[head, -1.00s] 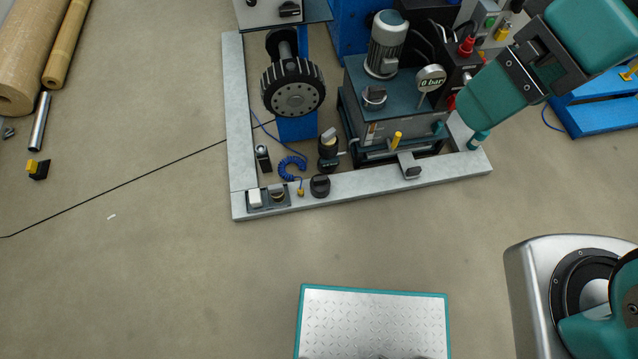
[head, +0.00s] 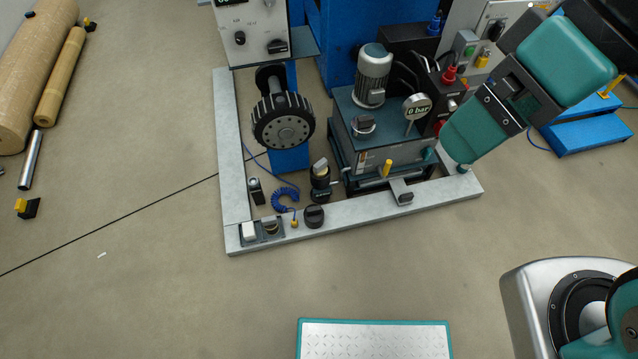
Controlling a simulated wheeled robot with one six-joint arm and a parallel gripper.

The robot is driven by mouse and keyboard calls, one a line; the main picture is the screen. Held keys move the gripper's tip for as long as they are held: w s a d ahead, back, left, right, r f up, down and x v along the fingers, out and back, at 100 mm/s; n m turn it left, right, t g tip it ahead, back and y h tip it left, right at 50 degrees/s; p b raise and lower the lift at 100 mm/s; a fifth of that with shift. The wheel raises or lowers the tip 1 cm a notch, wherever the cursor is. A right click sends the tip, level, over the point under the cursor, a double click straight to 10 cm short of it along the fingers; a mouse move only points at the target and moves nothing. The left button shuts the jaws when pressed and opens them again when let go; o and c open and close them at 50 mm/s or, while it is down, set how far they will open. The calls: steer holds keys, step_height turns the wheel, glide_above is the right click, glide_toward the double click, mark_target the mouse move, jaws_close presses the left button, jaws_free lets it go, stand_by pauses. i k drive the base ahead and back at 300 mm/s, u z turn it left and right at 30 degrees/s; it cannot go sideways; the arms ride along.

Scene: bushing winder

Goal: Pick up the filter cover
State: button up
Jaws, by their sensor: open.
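I cannot tell for sure which part is the filter cover. A black ribbed round cap (head: 314,216) sits on the grey frame's front beam. Another dark knob-like cap (head: 363,125) sits on top of the hydraulic tank (head: 345,103). A dark upright cylinder with a tilted grey top (head: 320,180) stands inside the frame, left of the tank. My gripper (head: 446,163) points down at the tank's front right corner, at the end of my teal arm. It is open, and I see nothing between its fingertips.
A big black wheel (head: 283,122) stands to the left. The grey frame (head: 350,215) edges the machine. Floor in front is clear up to a teal-edged plate (head: 375,340).

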mark_target(313, 214)
steer(key=u, duration=1.9)
steer(key=i, duration=1)
steer(key=z, duration=1.95)
